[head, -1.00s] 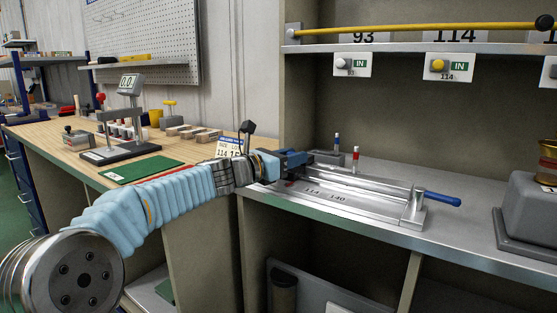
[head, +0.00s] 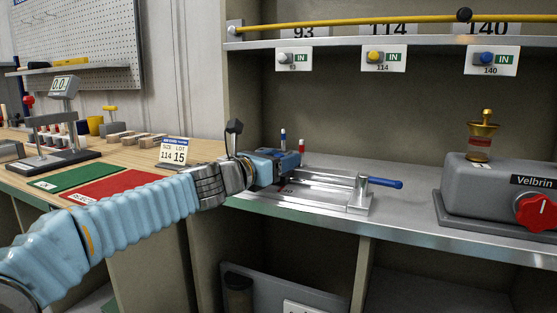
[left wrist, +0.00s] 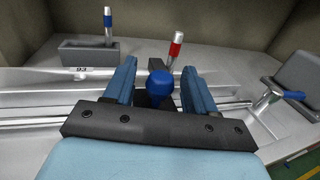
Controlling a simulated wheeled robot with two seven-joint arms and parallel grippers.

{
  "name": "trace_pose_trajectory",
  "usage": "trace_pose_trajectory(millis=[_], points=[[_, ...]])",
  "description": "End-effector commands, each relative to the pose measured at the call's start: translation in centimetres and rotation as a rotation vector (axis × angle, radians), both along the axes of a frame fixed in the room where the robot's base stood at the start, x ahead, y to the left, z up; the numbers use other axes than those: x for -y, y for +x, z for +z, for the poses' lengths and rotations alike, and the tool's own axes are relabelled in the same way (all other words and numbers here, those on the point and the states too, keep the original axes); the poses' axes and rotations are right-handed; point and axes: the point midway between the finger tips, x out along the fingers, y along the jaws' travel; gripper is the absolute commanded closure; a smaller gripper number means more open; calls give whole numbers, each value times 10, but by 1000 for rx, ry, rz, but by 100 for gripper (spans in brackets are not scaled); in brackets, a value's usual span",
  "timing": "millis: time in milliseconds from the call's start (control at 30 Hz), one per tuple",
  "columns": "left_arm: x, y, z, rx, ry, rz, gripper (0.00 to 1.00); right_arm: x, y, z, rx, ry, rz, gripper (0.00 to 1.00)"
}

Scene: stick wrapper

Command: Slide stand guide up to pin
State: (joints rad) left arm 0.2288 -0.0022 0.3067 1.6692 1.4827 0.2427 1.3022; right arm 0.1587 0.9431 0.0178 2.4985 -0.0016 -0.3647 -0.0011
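The silver stand (head: 325,201) sits on the grey shelf, with long rails and a blue-handled lever (head: 385,183) at its right end. A blue ball knob (left wrist: 160,84) stands on the rails in the left wrist view. My left gripper (head: 292,160) is over the stand's left end; in the left wrist view its two fingers (left wrist: 160,75) are open on either side of the knob, with narrow gaps. A red-banded pin (left wrist: 175,48) stands just beyond the fingers. A blue-banded pin (left wrist: 107,25) stands in a block marked 93. My right gripper is not in view.
A grey machine (head: 500,185) with a red knob stands on the shelf to the right. A yellow rod (head: 350,23) runs along the upper shelf.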

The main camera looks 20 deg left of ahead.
Motion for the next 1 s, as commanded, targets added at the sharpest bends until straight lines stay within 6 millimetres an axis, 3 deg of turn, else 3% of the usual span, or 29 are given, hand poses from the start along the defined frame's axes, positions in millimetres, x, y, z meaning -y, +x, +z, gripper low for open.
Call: trace_pose_trajectory(millis=[333, 800, 1000], points=[[-5, -11, 0, 1, 2, 2, 44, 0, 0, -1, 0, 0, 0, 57], [-39, -110, 1, 2, 2, 1, 44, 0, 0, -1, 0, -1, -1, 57], [-46, -128, 0, 0, 1, 1, 44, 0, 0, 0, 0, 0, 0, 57]])
